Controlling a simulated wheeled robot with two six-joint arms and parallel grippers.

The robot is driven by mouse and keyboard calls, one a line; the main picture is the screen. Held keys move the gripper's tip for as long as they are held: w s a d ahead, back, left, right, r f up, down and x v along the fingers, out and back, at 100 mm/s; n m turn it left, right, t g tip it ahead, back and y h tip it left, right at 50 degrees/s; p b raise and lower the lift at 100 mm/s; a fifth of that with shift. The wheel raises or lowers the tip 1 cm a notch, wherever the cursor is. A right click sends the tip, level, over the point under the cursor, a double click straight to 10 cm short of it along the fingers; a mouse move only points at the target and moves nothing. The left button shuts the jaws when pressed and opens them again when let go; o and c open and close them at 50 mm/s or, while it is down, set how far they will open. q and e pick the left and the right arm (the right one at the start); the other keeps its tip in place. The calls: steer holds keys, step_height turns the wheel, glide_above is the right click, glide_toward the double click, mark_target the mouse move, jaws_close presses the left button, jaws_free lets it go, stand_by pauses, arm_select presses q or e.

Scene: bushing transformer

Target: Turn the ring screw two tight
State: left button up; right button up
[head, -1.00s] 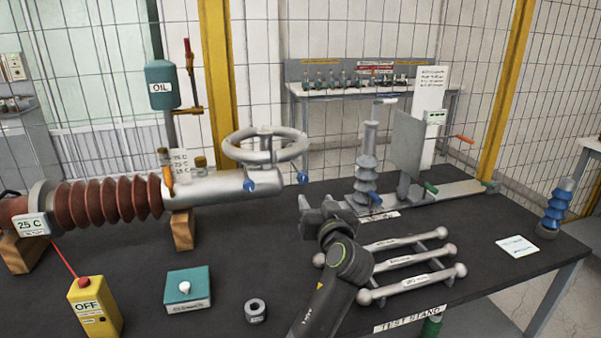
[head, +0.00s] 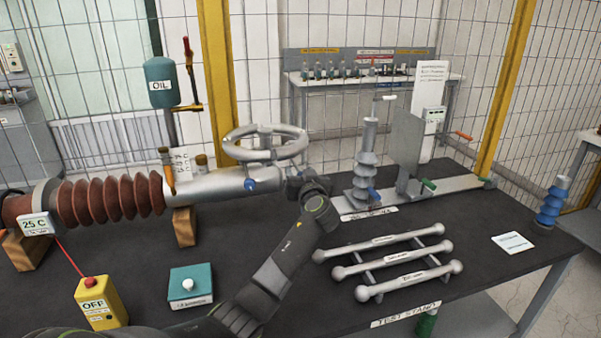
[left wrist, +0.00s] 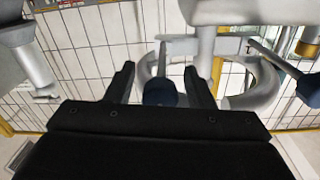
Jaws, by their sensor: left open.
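The large silver ring (head: 265,145) sits at the right end of the silver tube (head: 210,187). One blue-headed ring screw (head: 250,185) shows on its near side. A second blue screw, at the ring's right side, is hidden in the head view behind my left gripper (head: 298,183). In the left wrist view, a dark blue screw head (left wrist: 160,93) appears between the two spread fingers of my left gripper (left wrist: 160,75), which is open. Whether the fingers touch it I cannot tell. Another blue screw head (left wrist: 297,91) shows at the right. Which screw is number two is not readable.
A red-brown ribbed bushing (head: 105,200) lies left on wooden blocks. A yellow OFF box (head: 100,305) and teal box (head: 191,287) stand in front. Silver rods (head: 405,278) lie right of my arm, and a grey insulator (head: 367,165) stands behind them.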

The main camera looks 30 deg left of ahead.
arm_select(q)
steer(key=shift+a, duration=0.1)
steer(key=c, duration=1)
